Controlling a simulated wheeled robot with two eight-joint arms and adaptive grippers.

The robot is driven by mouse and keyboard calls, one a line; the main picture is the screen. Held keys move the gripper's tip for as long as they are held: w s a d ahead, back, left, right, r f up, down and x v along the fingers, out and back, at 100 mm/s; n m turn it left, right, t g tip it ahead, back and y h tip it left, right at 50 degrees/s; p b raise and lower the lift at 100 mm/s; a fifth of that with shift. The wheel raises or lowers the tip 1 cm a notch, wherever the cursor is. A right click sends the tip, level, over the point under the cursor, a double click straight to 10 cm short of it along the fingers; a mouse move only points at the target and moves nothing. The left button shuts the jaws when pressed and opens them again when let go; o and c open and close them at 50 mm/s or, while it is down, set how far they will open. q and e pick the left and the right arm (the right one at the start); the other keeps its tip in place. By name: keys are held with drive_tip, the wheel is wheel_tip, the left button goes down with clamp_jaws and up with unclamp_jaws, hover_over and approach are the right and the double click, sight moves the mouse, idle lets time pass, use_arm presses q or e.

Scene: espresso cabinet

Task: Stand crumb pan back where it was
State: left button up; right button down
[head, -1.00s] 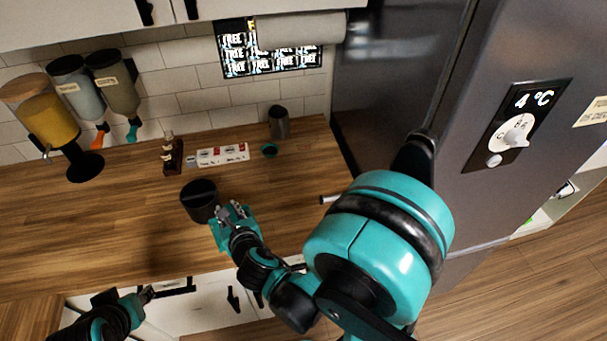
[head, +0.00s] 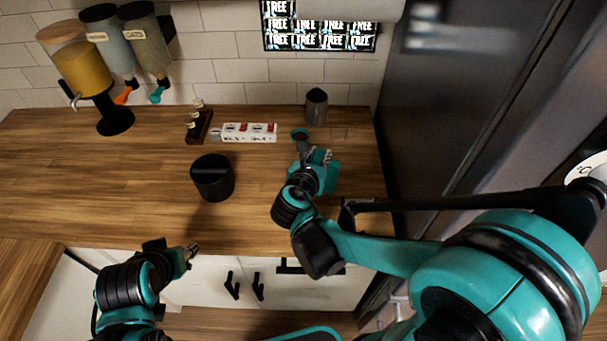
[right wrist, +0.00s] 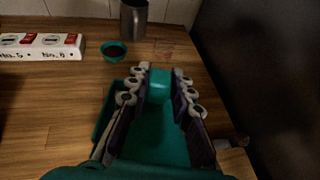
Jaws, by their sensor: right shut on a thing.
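My right gripper (head: 317,158) is shut on a teal piece, apparently the crumb pan (head: 327,180), above the right part of the counter. In the right wrist view, the crumb pan's teal surface (right wrist: 160,88) shows between the fingers; the fingers hide much of its shape. A faint thin outline (head: 341,131) is on the counter just beyond the gripper, and it also shows in the right wrist view (right wrist: 164,50). My left gripper (head: 191,251) is low by the counter's front edge; its opening is too small to judge.
A black round container (head: 213,177) stands left of my right gripper. A small teal bowl (head: 299,134), a grey metal cup (head: 316,106) and a white labelled strip (head: 250,132) are at the back. The dark fridge (head: 465,110) bounds the right side. The counter's left middle is clear.

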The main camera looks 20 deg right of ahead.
drive_tip(key=shift+s+d+r+m+g+h, duration=0.15)
drive_tip(key=shift+s+d+r+m+h, duration=0.1)
drive_tip(key=shift+s+d, duration=0.15)
drive_tip(key=shift+s+d+r+m+g+h, duration=0.15)
drive_tip(key=shift+s+d+h, duration=0.15)
drive_tip(key=shift+d, duration=0.15)
drive_tip(key=shift+s+d, duration=0.2)
drive_tip(key=shift+d, duration=0.05)
drive_tip(key=shift+m+h, duration=0.25)
drive_tip(key=shift+m, duration=0.05)
drive_tip(key=w+a+f+b, duration=0.1)
drive_tip(key=w+f, duration=0.1)
drive_tip(key=w, duration=0.1)
drive_tip(key=w+a+f+b, duration=0.1)
drive_tip(key=w+f+b, duration=0.1)
drive_tip(key=w, duration=0.2)
drive_tip(key=w+a+f+b, duration=0.1)
drive_tip(key=w+f, duration=0.2)
drive_tip(key=shift+w+a+b, duration=0.2)
drive_tip(key=shift+w+b, duration=0.1)
drive_tip(key=shift+w, duration=0.05)
wheel_tip(320, 180, down, 4)
drive_tip(key=shift+r+b, duration=0.1)
drive_tip(key=shift+b, duration=0.95)
drive_tip(key=c, duration=1.3)
unclamp_jaws()
drive_tip(key=shift+c, duration=0.2)
drive_tip(key=shift+r, duration=0.1)
